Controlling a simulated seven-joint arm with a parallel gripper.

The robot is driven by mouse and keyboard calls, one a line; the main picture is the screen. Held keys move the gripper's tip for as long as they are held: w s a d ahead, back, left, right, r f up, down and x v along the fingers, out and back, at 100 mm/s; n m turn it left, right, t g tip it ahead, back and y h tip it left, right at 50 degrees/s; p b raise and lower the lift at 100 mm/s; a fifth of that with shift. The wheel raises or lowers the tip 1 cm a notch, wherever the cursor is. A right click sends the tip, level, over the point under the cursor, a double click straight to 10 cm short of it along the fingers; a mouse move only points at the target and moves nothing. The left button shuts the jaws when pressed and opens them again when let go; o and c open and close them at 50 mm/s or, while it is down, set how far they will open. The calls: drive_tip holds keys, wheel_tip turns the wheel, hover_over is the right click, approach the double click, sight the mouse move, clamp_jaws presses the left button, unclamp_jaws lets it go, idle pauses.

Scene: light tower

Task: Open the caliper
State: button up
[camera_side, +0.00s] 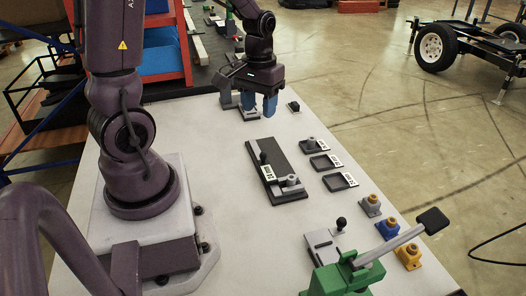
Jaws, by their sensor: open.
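A green clamp-like device (345,280) at the bottom right edge of the table appears to be the caliper. Its light grey lever (390,245) slopes up to the right and ends in a black pad (433,220). The bottom of the device is cut off by the picture edge. My gripper (259,106) points down at the far end of the table, with two blue fingers apart. It is open, with nothing visible held, and is far from the green device. A small grey part (249,114) stands beside the fingers, partly hidden by them.
A dark plate with a black knob (276,165) lies mid-table. Labelled trays (340,182) stand to its right. A grey block with a black knob (329,238) sits just behind the green device. Blue and yellow parts (388,228) line the right edge. The table's centre left is clear.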

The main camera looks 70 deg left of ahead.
sight(263, 153)
drive_tip(key=a+f+n, duration=0.1)
drive_tip(key=f, duration=0.4)
drive_tip(key=w+a+f+n, duration=0.1)
drive_tip(key=a+f, duration=0.1)
drive_tip(key=f, duration=0.4)
drive_tip(key=w+a+f+n, duration=0.1)
drive_tip(key=f, duration=0.4)
drive_tip(key=shift+w+a+f, duration=0.15)
drive_tip(key=shift+a+f, duration=0.1)
drive_tip(key=shift+f, duration=0.15)
drive_tip(key=shift+c, duration=0.4)
clamp_jaws()
